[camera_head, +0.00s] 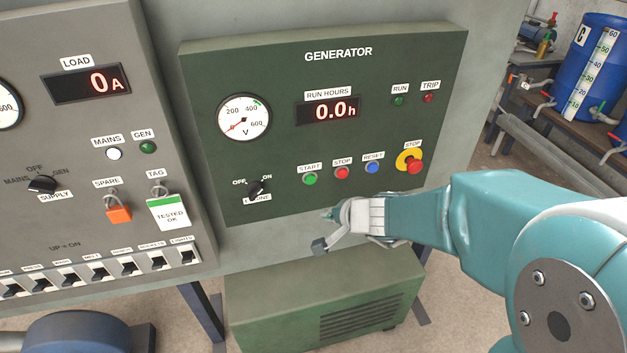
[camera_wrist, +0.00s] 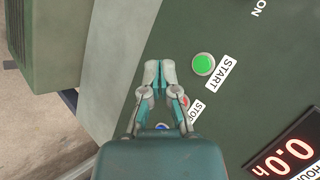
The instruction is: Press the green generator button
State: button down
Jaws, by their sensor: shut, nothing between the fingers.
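The green START button (camera_head: 310,179) is on the lower part of the dark green generator panel (camera_head: 290,60), under its START label. It also shows in the wrist view (camera_wrist: 203,64), just right of my fingertips and apart from them in the picture. My gripper (camera_head: 322,229) is in front of the panel's lower edge, below the button row. In the wrist view my gripper (camera_wrist: 159,73) is shut and empty, and it partly covers the red stop button (camera_wrist: 184,101) and the blue reset button.
Right of the green button are a red STOP button (camera_head: 342,173), a blue RESET button (camera_head: 373,167) and a red emergency stop (camera_head: 414,166) on yellow. The engine switch (camera_head: 256,188) is left, turned toward ON. A green box (camera_head: 330,300) stands below. The run-hours display (camera_head: 329,110) reads 0.0.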

aim_at(310, 179)
jog(key=w+a, duration=0.1)
jog(key=w, duration=0.1)
jog(key=w+a, duration=0.1)
jog(key=w, duration=0.2)
jog(key=w+a, duration=0.1)
jog(key=w, duration=0.2)
jog(key=shift+d, duration=0.2)
dwell(0.3)
jog(key=shift+a, duration=0.15)
dwell(0.3)
dwell(0.5)
jog(key=shift+w, duration=0.3)
